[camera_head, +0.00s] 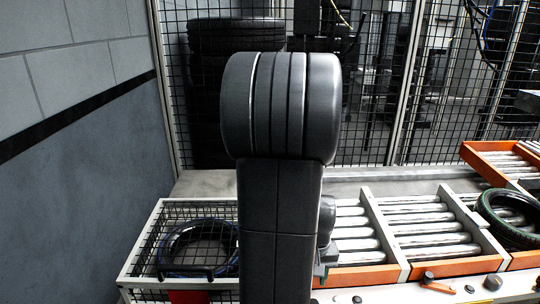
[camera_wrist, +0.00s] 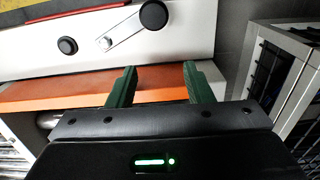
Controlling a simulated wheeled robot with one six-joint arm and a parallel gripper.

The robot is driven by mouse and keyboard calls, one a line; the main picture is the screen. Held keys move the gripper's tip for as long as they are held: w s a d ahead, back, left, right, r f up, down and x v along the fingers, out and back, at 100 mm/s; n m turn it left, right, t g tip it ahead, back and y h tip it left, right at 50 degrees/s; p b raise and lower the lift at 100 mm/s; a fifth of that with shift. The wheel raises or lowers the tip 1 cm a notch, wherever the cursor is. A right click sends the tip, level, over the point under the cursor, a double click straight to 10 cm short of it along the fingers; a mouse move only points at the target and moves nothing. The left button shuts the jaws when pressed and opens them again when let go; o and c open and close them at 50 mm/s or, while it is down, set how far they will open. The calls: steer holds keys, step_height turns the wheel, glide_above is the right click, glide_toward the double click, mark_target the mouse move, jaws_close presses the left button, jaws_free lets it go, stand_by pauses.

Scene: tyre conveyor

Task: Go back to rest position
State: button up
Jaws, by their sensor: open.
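My gripper (camera_wrist: 160,67) shows in the wrist view with its two green fingers apart and nothing between them. Its fingers are in front of an orange rail and a white panel of the conveyor. In the head view my arm stands upright in the middle, and my gripper is mostly hidden behind it. The roller conveyor (camera_head: 428,239) runs to the right of my arm. A dark tyre (camera_head: 513,236) lies on it at the right edge. Another tyre (camera_head: 163,251) is inside a wire-mesh basket (camera_head: 140,262) to the left of my arm.
The white panel carries black knobs (camera_wrist: 153,14) and a lever. A mesh fence (camera_head: 402,90) stands behind the conveyor, with stacked tyres (camera_head: 215,30) beyond it. A grey wall (camera_head: 85,210) closes the left side. A white-framed cage (camera_wrist: 281,85) is right of my gripper.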

step_height(320, 180, up, 8)
stand_by(0.4)
steer(key=shift+w, duration=0.1)
